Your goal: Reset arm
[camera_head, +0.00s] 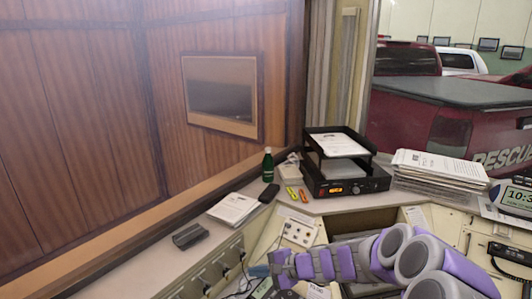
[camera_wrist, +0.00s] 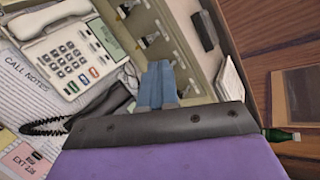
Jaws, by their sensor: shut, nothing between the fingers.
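My arm, purple and grey, reaches in from the lower right in the head view, and my gripper (camera_head: 259,271) is at its left end, in front of the console's drawer and panel front. In the wrist view my gripper (camera_wrist: 158,72) shows as two blue-grey fingers close together, shut and empty. The fingers point toward the console front (camera_wrist: 180,30) with its row of small fittings. I cannot tell whether they touch it.
A telephone (camera_wrist: 70,60) and call notes paper (camera_wrist: 20,85) are beside the gripper. On the counter are a dark block (camera_head: 190,235), papers (camera_head: 234,209), a green bottle (camera_head: 268,166), a black radio with tray (camera_head: 345,182) and a paper stack (camera_head: 440,170). Bare counter lies at left.

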